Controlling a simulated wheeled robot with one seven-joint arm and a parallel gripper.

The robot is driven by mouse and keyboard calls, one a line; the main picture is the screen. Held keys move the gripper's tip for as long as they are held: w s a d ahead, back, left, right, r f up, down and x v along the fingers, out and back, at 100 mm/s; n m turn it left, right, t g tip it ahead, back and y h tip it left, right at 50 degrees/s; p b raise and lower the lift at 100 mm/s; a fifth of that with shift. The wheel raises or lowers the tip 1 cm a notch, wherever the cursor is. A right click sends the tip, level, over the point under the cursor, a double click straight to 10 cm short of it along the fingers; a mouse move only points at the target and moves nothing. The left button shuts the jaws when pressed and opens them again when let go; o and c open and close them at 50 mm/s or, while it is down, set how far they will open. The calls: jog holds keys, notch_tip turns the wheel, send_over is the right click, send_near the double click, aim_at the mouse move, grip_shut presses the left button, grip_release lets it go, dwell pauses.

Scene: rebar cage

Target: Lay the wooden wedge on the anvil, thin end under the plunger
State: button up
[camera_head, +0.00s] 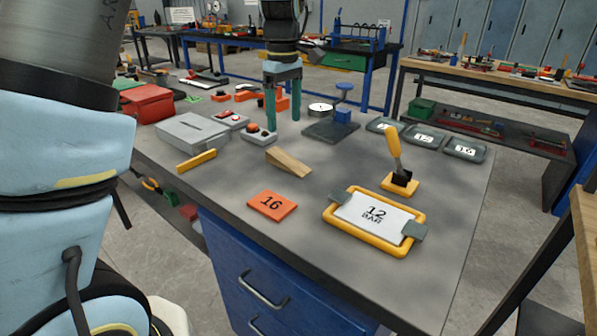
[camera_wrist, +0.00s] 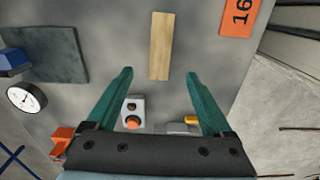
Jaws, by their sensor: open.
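The light wooden wedge (camera_head: 288,162) lies flat on the grey bench, and it also shows in the wrist view (camera_wrist: 160,42). I cannot tell clearly which end is thin. My gripper (camera_head: 284,124) is open and empty, pointing down above the bench, behind the wedge in the head view. In the wrist view the wedge's near end shows between the fingertips (camera_wrist: 160,73), with no contact visible. A dark plate (camera_head: 322,130) carries a blue block (camera_head: 343,115) and a blue-topped post (camera_head: 344,88), apparently the press. The anvil and plunger tip cannot be made out.
A dial gauge (camera_head: 320,108) stands by the plate. A button box (camera_head: 259,134) and a grey case (camera_head: 192,132) stand left. An orange 16 card (camera_head: 272,205), a yellow-framed 12 BAR board (camera_head: 375,218) and a yellow-handled lever (camera_head: 397,165) lie nearer. Bench between wedge and plate looks clear.

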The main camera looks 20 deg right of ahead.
send_over(284, 157)
jog(key=f, duration=0.4)
jog(key=shift+s+d+f, duration=0.1)
jog(key=shift+s+f, duration=0.1)
jog(key=shift+f, duration=0.1)
jog(key=shift+w+f+p, duration=0.15)
jog(key=shift+f+p, duration=0.35)
jog(key=shift+f, duration=0.9)
jog(key=shift+w+f+p, duration=0.1)
jog(key=shift+f+p, duration=0.4)
jog(key=shift+f, duration=0.85)
grip_shut()
